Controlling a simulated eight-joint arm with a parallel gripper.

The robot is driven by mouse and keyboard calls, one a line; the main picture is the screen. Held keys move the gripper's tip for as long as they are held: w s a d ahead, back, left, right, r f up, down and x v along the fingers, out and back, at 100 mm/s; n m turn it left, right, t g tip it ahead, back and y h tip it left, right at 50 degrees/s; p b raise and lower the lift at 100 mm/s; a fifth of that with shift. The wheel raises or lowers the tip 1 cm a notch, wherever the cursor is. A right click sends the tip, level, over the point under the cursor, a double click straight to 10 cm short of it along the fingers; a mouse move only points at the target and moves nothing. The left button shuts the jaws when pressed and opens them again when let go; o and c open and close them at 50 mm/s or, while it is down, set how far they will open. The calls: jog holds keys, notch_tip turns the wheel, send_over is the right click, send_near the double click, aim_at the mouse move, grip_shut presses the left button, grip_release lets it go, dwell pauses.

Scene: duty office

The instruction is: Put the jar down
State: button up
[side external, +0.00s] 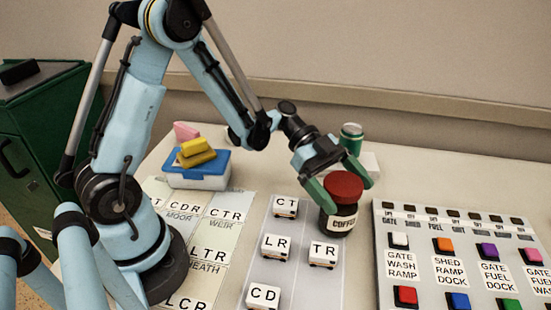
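The jar (341,221) is dark with a red lid and a white label reading COFFEE. It is upright beside the upper right of the grey strip of lettered blocks. My gripper (345,190) comes down from the upper left, with one green finger on the left of the jar and the other at its right, behind the lid. The fingers are around the jar near its lid. The jar's base looks at or very near the table top, but I cannot tell whether it touches.
Lettered blocks such as TR (323,255) and LR (275,248) stand close to the left. A button panel (378,262) fills the right. Behind are a green can (351,140) and a white box (371,166). A blue-lidded box (197,172) stands at the left.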

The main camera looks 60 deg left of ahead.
jog(key=shift+r, duration=0.1)
jog(key=shift+a+r, duration=0.2)
jog(key=shift+a, duration=0.05)
jog(key=w+v, duration=0.1)
jog(key=v, duration=1)
jog(key=s+r+n+t+y, duration=0.1)
jog(key=s+n+t+y, duration=0.5)
jog(key=n+y, duration=0.7)
jog(key=shift+s+a+n+y, duration=0.35)
jog(key=shift+s+n, duration=0.7)
jog(key=shift+n, duration=1.05)
